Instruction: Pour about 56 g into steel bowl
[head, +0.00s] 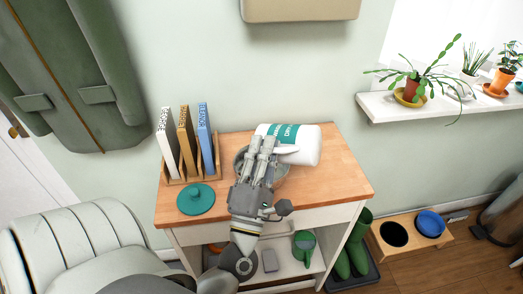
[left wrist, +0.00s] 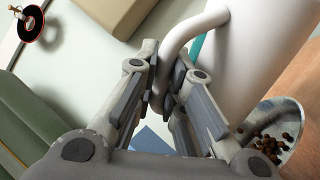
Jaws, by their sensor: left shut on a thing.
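A white container (head: 304,146) with a teal label lies tipped almost on its side above the wooden cabinet top. My left gripper (head: 262,143) is shut on its handle; the left wrist view shows the white handle (left wrist: 184,38) running down between the fingers. The steel bowl (head: 280,175) is below the container, partly hidden by my gripper. In the left wrist view the bowl (left wrist: 285,108) holds several brown pellets (left wrist: 270,146). The container's mouth is hidden, so I cannot tell whether pellets are falling. My right gripper is not in view.
A teal round lid (head: 195,199) lies on the cabinet top (head: 343,180), left of my gripper. Books (head: 187,142) stand in a wooden rack behind it. The cabinet top's right side is clear. A shelf with potted plants (head: 412,88) is at the right.

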